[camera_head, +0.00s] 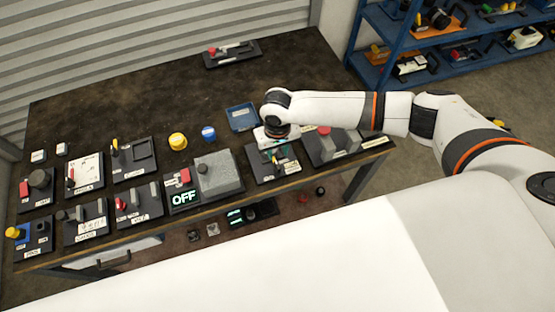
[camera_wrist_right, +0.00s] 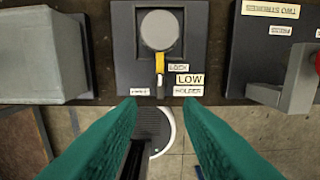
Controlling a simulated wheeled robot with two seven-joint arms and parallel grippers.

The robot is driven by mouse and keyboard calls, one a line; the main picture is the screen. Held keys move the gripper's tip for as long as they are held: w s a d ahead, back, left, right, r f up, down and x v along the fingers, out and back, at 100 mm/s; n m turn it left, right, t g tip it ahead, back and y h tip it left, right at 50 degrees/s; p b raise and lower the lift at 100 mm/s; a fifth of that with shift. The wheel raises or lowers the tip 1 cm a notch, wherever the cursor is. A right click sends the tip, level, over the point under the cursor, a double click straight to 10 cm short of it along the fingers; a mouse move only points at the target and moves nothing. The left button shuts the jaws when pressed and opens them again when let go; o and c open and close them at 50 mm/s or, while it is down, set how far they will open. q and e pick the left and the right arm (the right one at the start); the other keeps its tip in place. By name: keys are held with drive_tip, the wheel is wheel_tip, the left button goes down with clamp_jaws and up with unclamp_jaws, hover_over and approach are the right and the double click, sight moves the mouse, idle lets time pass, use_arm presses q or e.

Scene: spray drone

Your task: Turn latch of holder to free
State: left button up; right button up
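The holder is a dark square panel (camera_wrist_right: 125,68) in the right wrist view, with LOCK, LOW and HOLDER labels. A round grey disc (camera_wrist_right: 159,30) sits on it, and a yellow-tipped latch handle (camera_wrist_right: 160,63) points down from the disc toward the panel's front edge. My right gripper (camera_wrist_right: 160,103) has two green fingers spread apart with nothing between them. Its tips appear short of the handle, one to each side. In the head view the right gripper (camera_head: 277,151) is over the holder panel (camera_head: 262,177) and hides much of it. My left gripper is not in view.
A grey block (camera_wrist_right: 45,55) stands left of the holder. Another panel with a grey handle (camera_wrist_right: 296,85) stands close on the right. In the head view, a blue tray (camera_head: 242,117) and yellow and blue round pieces lie behind. The table's back (camera_head: 130,90) is mostly clear.

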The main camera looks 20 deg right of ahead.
sight(278, 165)
wheel_tip(278, 165, down, 9)
drive_tip(key=shift+r+p, duration=0.15)
drive_tip(key=shift+p, duration=0.4)
drive_tip(key=shift+w, duration=0.1)
clamp_jaws()
